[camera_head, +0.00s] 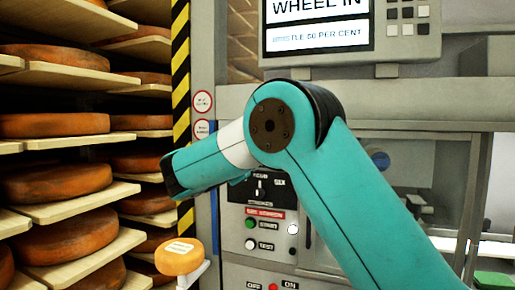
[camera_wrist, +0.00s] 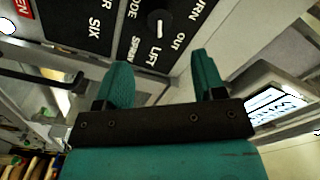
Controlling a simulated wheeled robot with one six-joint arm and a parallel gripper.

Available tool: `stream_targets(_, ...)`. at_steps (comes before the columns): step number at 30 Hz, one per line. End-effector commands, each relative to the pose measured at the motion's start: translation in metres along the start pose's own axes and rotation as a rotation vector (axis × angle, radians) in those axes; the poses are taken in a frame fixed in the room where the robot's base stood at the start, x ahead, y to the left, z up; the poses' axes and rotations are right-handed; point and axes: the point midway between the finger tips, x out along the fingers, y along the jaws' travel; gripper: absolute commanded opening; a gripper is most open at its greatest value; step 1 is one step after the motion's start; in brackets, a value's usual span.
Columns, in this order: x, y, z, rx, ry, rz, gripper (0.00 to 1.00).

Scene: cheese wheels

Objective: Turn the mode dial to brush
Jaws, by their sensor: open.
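The mode dial (camera_wrist: 159,25) is a small dark round knob with a white pointer mark on a black panel. It shows at the top of the wrist view, beyond my fingertips. Labels around it include "LIFT" and "OUT"; others are cut off or hard to read, and I cannot tell which one the mark points to. My gripper (camera_wrist: 164,72) is open and empty, its two teal fingers apart and not touching the dial. In the head view my gripper (camera_head: 172,176) is left of the control panel, and my arm hides the panel's upper part.
Below my arm are another dial (camera_head: 260,189) labelled strokes, a green start button (camera_head: 250,223) and a test button (camera_head: 250,245). A screen (camera_head: 318,25) reads "WHEEL IN". Shelves of orange cheese wheels (camera_head: 55,182) stand at left. A labelled cheese (camera_head: 180,256) sits low near the panel.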

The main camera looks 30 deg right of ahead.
Motion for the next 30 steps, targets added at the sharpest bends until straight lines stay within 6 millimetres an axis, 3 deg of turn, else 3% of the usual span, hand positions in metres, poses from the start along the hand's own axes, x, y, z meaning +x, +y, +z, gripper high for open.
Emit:
stream_targets(9,0.073,-0.003,-0.004,-0.002,0.002,0.004,0.63)
stream_targets(15,0.103,-0.002,-0.002,-0.002,0.0,0.003,0.63)
stream_targets(28,0.114,0.001,0.0,-0.001,-0.001,0.001,0.63)
stream_targets(29,0.114,0.001,0.0,-0.001,-0.001,0.001,0.61)
stream_targets(30,0.114,0.001,0.0,-0.002,-0.001,0.001,0.52)
